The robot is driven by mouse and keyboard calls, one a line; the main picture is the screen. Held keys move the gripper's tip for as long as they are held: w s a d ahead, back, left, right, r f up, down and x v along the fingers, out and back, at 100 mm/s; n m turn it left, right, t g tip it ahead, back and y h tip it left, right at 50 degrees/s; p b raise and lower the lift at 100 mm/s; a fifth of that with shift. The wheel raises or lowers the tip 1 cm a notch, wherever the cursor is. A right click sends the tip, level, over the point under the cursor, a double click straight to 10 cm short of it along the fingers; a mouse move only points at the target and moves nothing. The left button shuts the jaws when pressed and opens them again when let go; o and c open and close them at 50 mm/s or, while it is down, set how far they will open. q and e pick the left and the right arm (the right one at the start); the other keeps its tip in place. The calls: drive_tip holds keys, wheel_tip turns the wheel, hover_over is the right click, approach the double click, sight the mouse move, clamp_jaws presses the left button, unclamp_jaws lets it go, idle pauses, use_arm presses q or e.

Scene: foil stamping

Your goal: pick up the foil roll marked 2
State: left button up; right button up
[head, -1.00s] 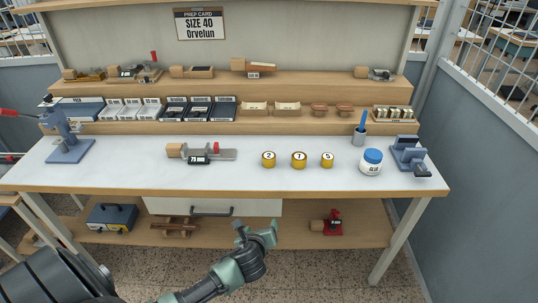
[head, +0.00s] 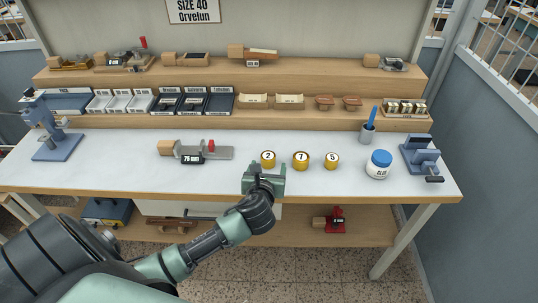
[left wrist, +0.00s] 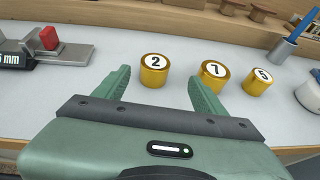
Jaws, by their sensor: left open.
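The foil roll marked 2 (head: 268,159) is a short gold cylinder with a white top, upright on the white bench top. It also shows in the left wrist view (left wrist: 154,72), just beyond the fingertips and between their lines. The rolls marked 7 (head: 301,161) and 5 (head: 331,161) stand in a row to its right. My left gripper (head: 264,170) is open and empty, just in front of roll 2 at the bench's front side. In the left wrist view its fingers (left wrist: 158,88) are spread apart. My right gripper is not in view.
A gauge with a wooden block and a 75 mm label (head: 195,151) lies left of the rolls. A glue jar (head: 379,164), a cup with a blue tool (head: 367,133) and a blue vise (head: 421,157) stand to the right. Shelves with trays (head: 195,103) rise behind.

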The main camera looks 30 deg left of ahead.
sight(268, 158)
use_arm(q)
drive_tip(key=shift+w+a+f, duration=0.15)
drive_tip(key=shift+w+a, duration=0.1)
drive_tip(key=shift+w, duration=0.1)
drive_tip(key=shift+w+a+f, duration=0.15)
drive_tip(key=shift+w+a, duration=0.45)
drive_tip(key=shift+w, duration=0.05)
drive_tip(key=x, duration=0.3)
drive_tip(key=shift+a+f+p, duration=0.15)
drive_tip(key=shift+p, duration=0.15)
drive_tip(key=shift+w+f, duration=0.1)
drive_tip(key=shift+w, duration=0.05)
drive_tip(key=c, duration=1.5)
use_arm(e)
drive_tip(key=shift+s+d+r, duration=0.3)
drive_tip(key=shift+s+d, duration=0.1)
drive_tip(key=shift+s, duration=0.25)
